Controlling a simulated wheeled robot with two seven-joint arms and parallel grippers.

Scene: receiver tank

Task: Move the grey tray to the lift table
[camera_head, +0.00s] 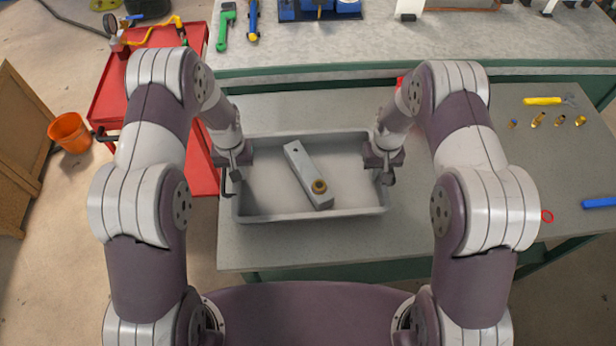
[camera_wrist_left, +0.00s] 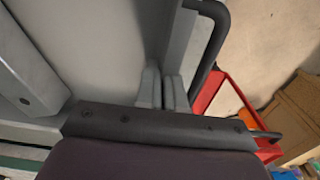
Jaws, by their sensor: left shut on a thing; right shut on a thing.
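The grey tray (camera_head: 262,216) is a shallow rectangular tub in front of me, above the grey bench top, close to its left edge. I cannot tell whether it rests on the bench. A light grey bar (camera_head: 303,172) with a brass fitting (camera_head: 320,186) lies slantwise inside it. My left gripper (camera_head: 233,172) is shut on the tray's left side; the left wrist view shows its fingers (camera_wrist_left: 163,88) at the tray wall, beside a dark handle (camera_wrist_left: 215,45). My right gripper (camera_head: 385,172) is shut on the tray's right side. I cannot pick out a lift table.
The bench top (camera_head: 420,225) is clear just right of the tray. Brass fittings (camera_head: 559,120), a yellow-handled tool (camera_head: 543,101) and a red ring (camera_head: 547,216) lie further right. A red cart (camera_head: 112,90) and an orange bucket (camera_head: 70,132) stand left. A second bench (camera_head: 300,48) runs behind.

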